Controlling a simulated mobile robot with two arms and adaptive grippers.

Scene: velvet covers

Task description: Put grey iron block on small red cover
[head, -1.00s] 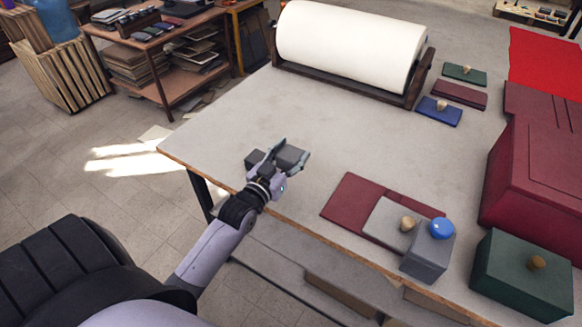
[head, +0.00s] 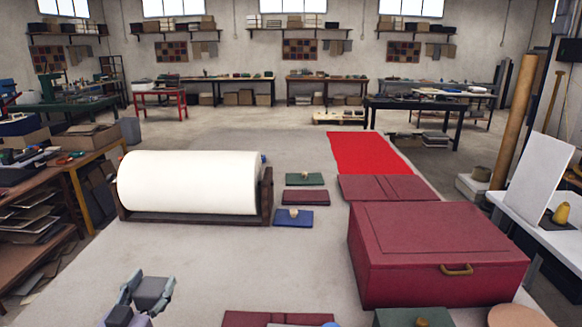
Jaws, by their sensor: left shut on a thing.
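My left gripper (head: 147,291) is at the bottom left, over the grey table. It is shut on a grey block (head: 152,292); the wrist below is cut off by the frame edge. I cannot tell whether the block is clear of the tabletop. A small dark red cover (head: 305,197) lies flat on the table right of the white roll, between a green cover and a blue cover. It is well beyond the gripper, up and to the right. My right gripper is not in view.
The big white roll (head: 188,182) on its dark stand is left of the covers. A large dark red box (head: 436,250) stands at right. A bright red cloth (head: 371,153) lies behind. Another dark red cover (head: 262,320) is at the bottom edge. The middle of the table (head: 235,265) is clear.

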